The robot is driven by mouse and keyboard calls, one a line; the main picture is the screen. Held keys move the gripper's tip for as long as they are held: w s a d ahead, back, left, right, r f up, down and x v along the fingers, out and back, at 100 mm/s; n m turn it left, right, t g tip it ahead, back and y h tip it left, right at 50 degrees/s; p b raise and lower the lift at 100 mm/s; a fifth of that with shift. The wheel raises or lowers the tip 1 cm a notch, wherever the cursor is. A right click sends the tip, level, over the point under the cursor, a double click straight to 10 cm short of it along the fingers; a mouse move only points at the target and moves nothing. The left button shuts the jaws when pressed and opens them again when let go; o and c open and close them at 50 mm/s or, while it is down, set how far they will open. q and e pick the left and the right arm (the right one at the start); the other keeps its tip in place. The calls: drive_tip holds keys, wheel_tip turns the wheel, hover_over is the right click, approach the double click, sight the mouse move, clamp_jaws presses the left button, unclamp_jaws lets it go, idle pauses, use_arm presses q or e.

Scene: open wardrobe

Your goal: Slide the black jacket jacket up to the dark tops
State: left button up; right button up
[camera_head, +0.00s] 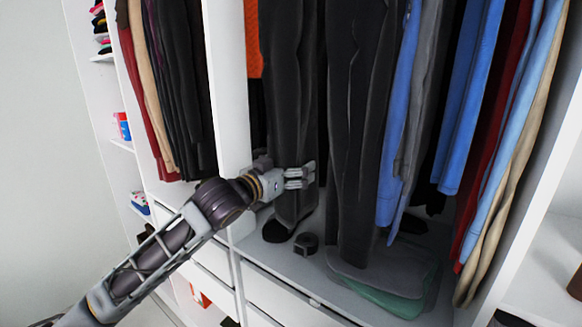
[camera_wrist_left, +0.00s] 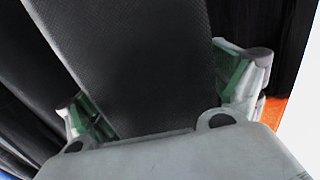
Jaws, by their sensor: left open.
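A long black garment (camera_head: 286,80), which looks like the black jacket, hangs near the left of the middle bay. Other dark garments (camera_head: 355,110) hang to its right, with a gap between; I take these to be the dark tops. My left gripper (camera_head: 306,176) is at the lower part of the black garment, in front of it. In the left wrist view, the open fingers (camera_wrist_left: 160,85) stand on either side of a dark textured strip of cloth (camera_wrist_left: 140,50). Whether they touch it, I cannot tell. My right gripper is not in view.
A white divider (camera_head: 226,80) stands left of the black garment, with an orange garment (camera_head: 253,40) beside it. Blue garments (camera_head: 400,110) hang further right. A small dark round item (camera_head: 306,243) and folded green cloth (camera_head: 395,298) lie on the wardrobe floor.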

use_arm(q)
drive_tip(key=c, duration=1.7)
drive_tip(key=shift+s+d, duration=0.45)
drive_tip(key=shift+d, duration=0.1)
drive_tip(key=o, duration=1.7)
drive_tip(key=shift+d, duration=0.1)
drive_tip(key=shift+v, duration=6.05)
drive_tip(key=shift+w+f, duration=0.1)
